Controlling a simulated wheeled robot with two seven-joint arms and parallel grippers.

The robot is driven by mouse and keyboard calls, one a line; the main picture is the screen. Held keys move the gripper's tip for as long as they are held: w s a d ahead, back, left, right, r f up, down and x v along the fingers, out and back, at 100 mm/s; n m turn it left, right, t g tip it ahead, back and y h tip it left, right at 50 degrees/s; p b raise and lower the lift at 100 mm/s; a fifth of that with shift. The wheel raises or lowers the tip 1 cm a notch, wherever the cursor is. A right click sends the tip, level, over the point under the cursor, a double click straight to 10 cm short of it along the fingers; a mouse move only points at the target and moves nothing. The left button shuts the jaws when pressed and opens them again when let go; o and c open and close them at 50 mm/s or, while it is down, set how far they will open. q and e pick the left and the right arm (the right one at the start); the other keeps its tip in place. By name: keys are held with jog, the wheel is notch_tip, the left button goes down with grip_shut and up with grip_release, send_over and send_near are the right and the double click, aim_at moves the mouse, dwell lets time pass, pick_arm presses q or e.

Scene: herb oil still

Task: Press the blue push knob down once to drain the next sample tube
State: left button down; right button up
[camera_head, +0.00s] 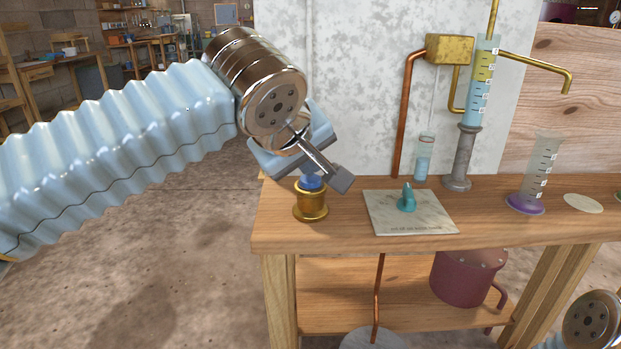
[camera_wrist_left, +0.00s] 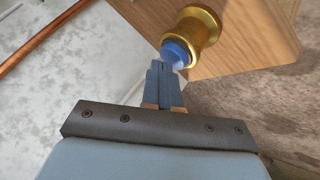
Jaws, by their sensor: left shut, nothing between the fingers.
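The blue push knob (camera_head: 311,183) sits in a brass collar (camera_head: 311,203) at the left end of the wooden bench. My left gripper (camera_head: 318,180) is shut and empty, right above the knob and partly covering it in the head view. In the left wrist view the closed fingertips (camera_wrist_left: 166,68) are at the blue knob (camera_wrist_left: 176,52); I cannot tell whether they touch it. A narrow sample tube (camera_head: 424,158) with pale blue liquid stands under the brass block. My right arm's end shows at the lower right, but its fingers are out of view.
A teal knob (camera_head: 406,199) stands on a pale plate (camera_head: 436,214) right of the brass collar. A graduated blue and yellow column (camera_head: 483,85), a copper pipe (camera_head: 404,110) and a measuring cylinder (camera_head: 538,170) stand farther right. Open floor lies left of the bench.

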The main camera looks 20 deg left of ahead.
aim_at(307, 181)
pick_arm(q)
jog(key=shift+f, duration=0.2)
dwell(0.4)
jog(key=shift+r+p, duration=0.55)
jog(key=shift+r, duration=0.3)
notch_tip(307, 181, up, 5)
jog(key=p, duration=0.4)
jog(key=shift+r, duration=0.1)
